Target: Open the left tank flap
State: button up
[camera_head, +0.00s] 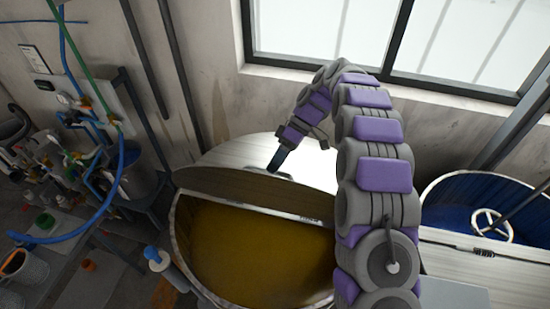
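The left tank (255,255) stands in the middle, its front half open over yellow-brown liquid. A brown strip, which looks like the raised left tank flap (225,188), runs across the tank's middle. Behind it lies a bright metal surface (235,152). My arm arches over from the right, and my gripper (275,168) points down at the far side of the strip, close to a small grey part that may be a handle. I cannot tell whether it touches or grips this part. My arm hides the tank's right side.
A second tank (460,190) with blue contents and a cream handwheel (492,225) stands at the right. A window and wall close off the back. Hoses, pipes and a bench (65,250) with containers crowd the left. A white-and-blue bottle (155,257) stands by the left tank's rim.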

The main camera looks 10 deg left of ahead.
jog(key=s+d+r+b, duration=0.1)
jog(key=s+d+b, duration=0.2)
jog(key=s, duration=0.9)
jog(key=shift+d+r, duration=0.2)
jog(key=shift+d, duration=1.05)
